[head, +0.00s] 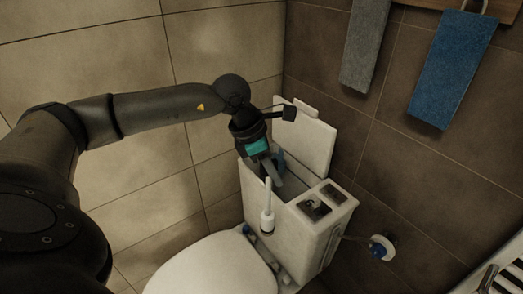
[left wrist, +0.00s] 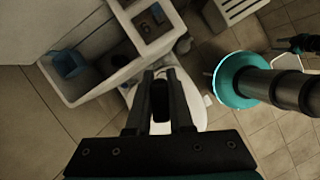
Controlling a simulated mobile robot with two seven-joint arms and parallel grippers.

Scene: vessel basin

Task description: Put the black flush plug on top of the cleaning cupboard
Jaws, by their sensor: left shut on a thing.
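My left gripper (head: 274,178) is over the open white cistern (head: 318,240), its fingers at the opening. In the left wrist view, its two fingers (left wrist: 160,88) are shut on a small black piece (left wrist: 160,102), which looks like the black flush plug. The plug does not show clearly in the head view. The cistern also shows in the left wrist view (left wrist: 92,85), up and to the left of the fingers. I cannot make out the cleaning cupboard in either view. My right gripper is not in view.
The white lid (head: 308,140) stands tilted behind the cistern. A white brush-like piece (head: 267,218) is at the cistern's front, above the toilet (head: 213,268). A blue part (left wrist: 68,64) is inside the cistern. Grey (head: 364,42) and blue (head: 447,68) towels hang on the right wall.

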